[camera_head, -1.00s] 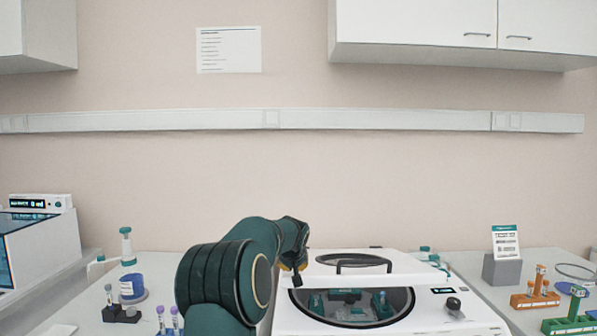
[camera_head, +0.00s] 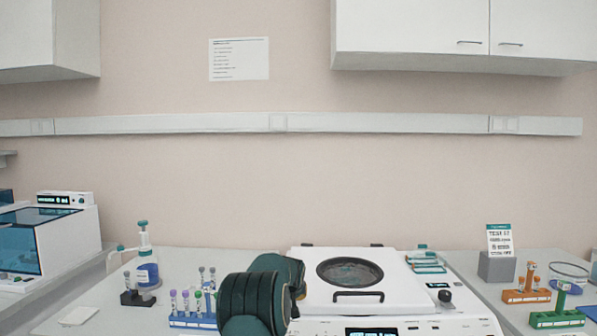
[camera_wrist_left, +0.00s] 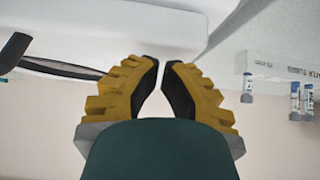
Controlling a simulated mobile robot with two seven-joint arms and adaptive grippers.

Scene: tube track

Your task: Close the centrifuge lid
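The centrifuge (camera_head: 390,328) stands on the bench at the centre in the head view. Its white lid (camera_head: 312,285) lies down flat over the body, with the round window (camera_head: 350,272) facing up and the dark handle (camera_head: 358,293) at the front. No gap under the lid is visible from here. My left arm is just left of the lid and hides its front left corner; its fingers are hidden in this view. In the left wrist view my left gripper (camera_wrist_left: 160,62) has its fingertips almost together, with nothing between them. My right gripper is out of view.
A blue rack (camera_head: 193,320) with several tubes stands left of my arm, near a wash bottle (camera_head: 147,272). A black knob (camera_head: 444,297) sits right of the lid. Orange (camera_head: 527,296) and green (camera_head: 557,319) racks stand at the right.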

